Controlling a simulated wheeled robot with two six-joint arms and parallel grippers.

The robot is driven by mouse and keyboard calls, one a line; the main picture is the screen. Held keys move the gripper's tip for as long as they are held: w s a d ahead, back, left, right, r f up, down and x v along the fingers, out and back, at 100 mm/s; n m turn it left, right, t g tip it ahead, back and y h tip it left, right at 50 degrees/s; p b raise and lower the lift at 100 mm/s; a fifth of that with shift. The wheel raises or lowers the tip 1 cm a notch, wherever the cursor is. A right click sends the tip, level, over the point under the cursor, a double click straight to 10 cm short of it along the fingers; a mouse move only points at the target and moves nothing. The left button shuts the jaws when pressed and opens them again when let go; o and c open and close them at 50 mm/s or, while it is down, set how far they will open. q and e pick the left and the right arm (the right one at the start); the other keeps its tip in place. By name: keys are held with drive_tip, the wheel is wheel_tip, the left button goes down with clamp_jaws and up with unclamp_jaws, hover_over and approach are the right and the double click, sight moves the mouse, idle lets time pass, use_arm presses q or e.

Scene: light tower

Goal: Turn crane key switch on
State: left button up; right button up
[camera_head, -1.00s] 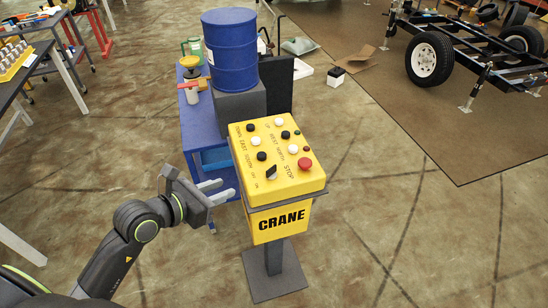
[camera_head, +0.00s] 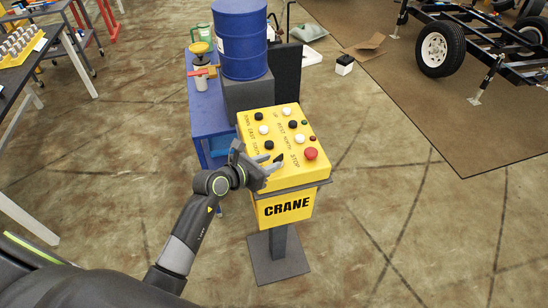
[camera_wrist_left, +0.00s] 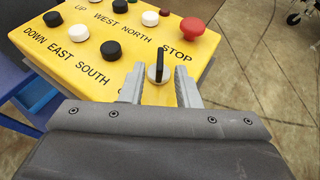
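The yellow crane control box (camera_head: 297,183) stands on a dark post, its sloped top carrying push buttons and a key switch. The key switch (camera_head: 278,158) has a black upright handle on a silver disc, at the near edge of the panel. It also shows in the left wrist view (camera_wrist_left: 159,68). My left gripper (camera_head: 270,167) is open at the box's near left edge. In the left wrist view its fingers (camera_wrist_left: 160,92) lie on either side of the switch, with a gap on both sides. The gripper hides most of the lettering by the switch. My right gripper is not in view.
A red STOP button (camera_wrist_left: 192,29) sits close to the right of the switch, with black and white buttons (camera_wrist_left: 110,49) around it. A blue barrel (camera_head: 241,40) and blue cart (camera_head: 208,115) stand behind the box.

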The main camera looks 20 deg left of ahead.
use_arm(q)
drive_tip(key=shift+x, duration=1.35)
drive_tip(key=shift+c, duration=0.4)
clamp_jaws()
